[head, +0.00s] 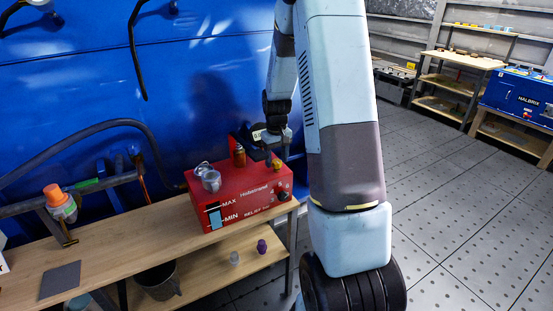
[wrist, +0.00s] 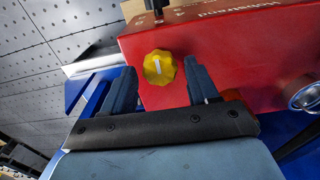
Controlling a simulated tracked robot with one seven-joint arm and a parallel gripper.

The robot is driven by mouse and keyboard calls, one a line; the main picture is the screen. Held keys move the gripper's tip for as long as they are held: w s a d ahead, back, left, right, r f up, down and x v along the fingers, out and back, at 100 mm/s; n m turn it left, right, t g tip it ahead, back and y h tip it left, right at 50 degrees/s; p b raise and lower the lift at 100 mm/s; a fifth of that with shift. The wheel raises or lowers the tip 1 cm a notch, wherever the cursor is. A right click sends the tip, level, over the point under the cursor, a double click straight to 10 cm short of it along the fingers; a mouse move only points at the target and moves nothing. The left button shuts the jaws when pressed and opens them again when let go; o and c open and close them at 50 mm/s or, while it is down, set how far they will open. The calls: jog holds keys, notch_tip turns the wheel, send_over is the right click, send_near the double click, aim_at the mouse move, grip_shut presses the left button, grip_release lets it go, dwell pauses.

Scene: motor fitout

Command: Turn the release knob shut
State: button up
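A red box (head: 240,192) marked MAX and MIN sits on the wooden bench. A yellow scalloped knob (head: 277,163) is at the right end of its top; I take it as the release knob. In the wrist view the knob (wrist: 158,67) shows a white line, nearly upright and slightly tilted in the picture. My gripper (wrist: 161,66) is open, with one dark finger on each side of the knob and a gap on both sides. In the head view my gripper (head: 275,148) is just above the knob; its fingers are hard to make out.
A black knob (head: 283,196) is on the box's front face. A metal cap or jar (head: 211,181) and a brown-orange cylinder (head: 239,156) stand on its top. An orange-capped bottle (head: 59,203) and a grey pad (head: 61,280) are to the left. A blue wall stands behind.

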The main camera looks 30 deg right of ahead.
aim_at(276, 161)
jog(key=shift+o, duration=0.4)
notch_tip(276, 161, up, 14)
jog(key=shift+f, duration=0.2)
dwell(0.6)
